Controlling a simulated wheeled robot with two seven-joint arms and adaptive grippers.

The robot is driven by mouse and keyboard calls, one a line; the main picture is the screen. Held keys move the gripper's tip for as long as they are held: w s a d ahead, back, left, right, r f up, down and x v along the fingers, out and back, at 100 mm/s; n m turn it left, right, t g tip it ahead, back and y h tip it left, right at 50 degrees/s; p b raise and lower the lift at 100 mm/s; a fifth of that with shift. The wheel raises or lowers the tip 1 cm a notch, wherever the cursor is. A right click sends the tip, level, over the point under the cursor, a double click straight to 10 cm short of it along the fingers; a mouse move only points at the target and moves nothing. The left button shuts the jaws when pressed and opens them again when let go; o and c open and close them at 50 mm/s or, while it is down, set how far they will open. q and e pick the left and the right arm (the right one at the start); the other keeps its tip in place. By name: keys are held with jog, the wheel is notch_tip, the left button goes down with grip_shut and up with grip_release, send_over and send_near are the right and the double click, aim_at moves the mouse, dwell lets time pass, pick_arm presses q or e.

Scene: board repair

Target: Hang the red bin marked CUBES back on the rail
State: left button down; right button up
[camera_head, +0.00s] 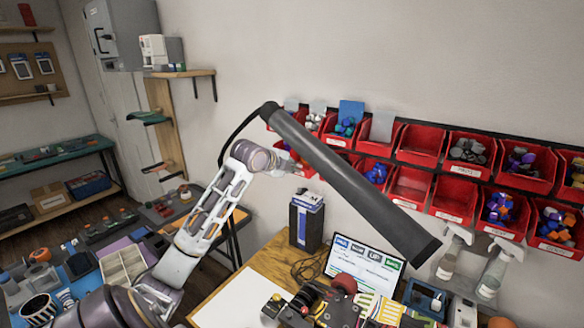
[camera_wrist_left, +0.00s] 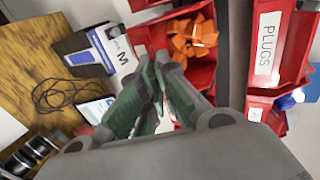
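Several red bins hang in two rows on the wall in the head view, and the word CUBES is not readable on any of them. A red bin with orange pieces (camera_wrist_left: 190,38) is just beyond my left fingertips in the left wrist view. A white label with an M shows beside it, its other letters unseen. My left gripper (camera_wrist_left: 154,62) has green fingers with tips close together at that bin's near edge. Whether they pinch its rim is unclear. In the head view the lamp partly hides this gripper, at the left end of the lower row. My right gripper is out of view.
A thick dark lamp arm (camera_head: 345,180) crosses before the bins. A bin labelled PLUGS (camera_wrist_left: 268,45) is right of the gripper in the wrist view. A dark box (camera_head: 306,222), a laptop (camera_head: 362,262) and tools stand on the wooden desk (camera_head: 222,300).

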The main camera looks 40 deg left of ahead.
pick_arm(q)
jog(key=shift+w, duration=0.15)
dwell(0.3)
jog(key=shift+w+p, duration=0.5)
jog(key=shift+w, duration=0.05)
jog(key=shift+w+a, duration=0.1)
jog(key=shift+w, duration=0.3)
jog(key=shift+w+p, duration=0.6)
dwell(0.5)
jog(key=shift+w+a+p, duration=0.15)
jog(key=shift+w+p, duration=0.2)
jog(key=shift+w, duration=0.2)
dwell(0.4)
jog(key=shift+p, duration=0.3)
dwell(0.6)
jog(key=shift+f, duration=0.75)
dwell(0.9)
dwell(0.3)
